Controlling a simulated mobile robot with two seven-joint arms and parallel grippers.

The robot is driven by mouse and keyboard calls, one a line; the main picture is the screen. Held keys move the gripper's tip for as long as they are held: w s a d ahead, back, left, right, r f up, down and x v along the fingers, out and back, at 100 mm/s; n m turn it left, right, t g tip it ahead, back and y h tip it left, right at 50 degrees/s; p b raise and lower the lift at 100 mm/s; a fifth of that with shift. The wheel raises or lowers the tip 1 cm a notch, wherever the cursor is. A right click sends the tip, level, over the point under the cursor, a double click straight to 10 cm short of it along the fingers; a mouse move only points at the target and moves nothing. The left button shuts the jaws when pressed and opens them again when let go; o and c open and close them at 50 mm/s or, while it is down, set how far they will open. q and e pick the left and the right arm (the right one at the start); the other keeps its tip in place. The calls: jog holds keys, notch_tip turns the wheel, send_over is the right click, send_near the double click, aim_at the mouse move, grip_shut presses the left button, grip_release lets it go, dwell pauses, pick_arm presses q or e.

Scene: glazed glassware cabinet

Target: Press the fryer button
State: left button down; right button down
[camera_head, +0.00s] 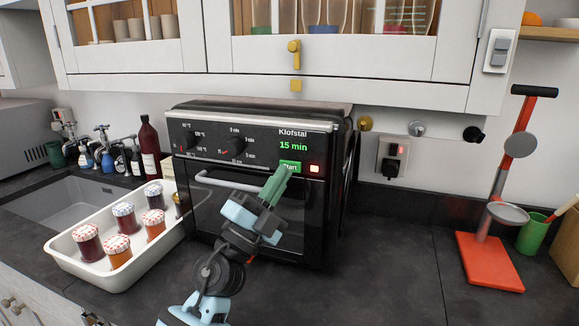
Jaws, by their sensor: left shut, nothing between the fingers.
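The fryer (250,215) is a black Klofstal oven-shaped appliance on the dark counter. Its panel shows green "15 min" text, a green Start button (290,166) and, right of it, a small lit red square (315,169). My left gripper (279,180) is shut and empty, its green fingers pointing up at the Start button. The fingertips overlap the button's lower left edge in the picture; I cannot tell whether they touch it. The gripper hides part of the fryer door and its handle (215,182). My right gripper is not in view.
A white tray (62,245) with several jam jars stands left of the fryer, beside the sink (65,200). A red-based stand (490,262) and a green cup (532,234) are at the right. Glazed cabinets (390,55) hang above. Counter right of the fryer is clear.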

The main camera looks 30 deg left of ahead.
pick_arm(q)
jog(key=shift+y, duration=0.3)
jog(key=shift+s+d+p, duration=0.2)
jog(key=shift+s, duration=0.6)
jog(key=shift+s+d+p, duration=0.15)
jog(key=shift+s, duration=0.65)
jog(key=shift+s+d+p, duration=0.2)
jog(key=shift+s, duration=0.6)
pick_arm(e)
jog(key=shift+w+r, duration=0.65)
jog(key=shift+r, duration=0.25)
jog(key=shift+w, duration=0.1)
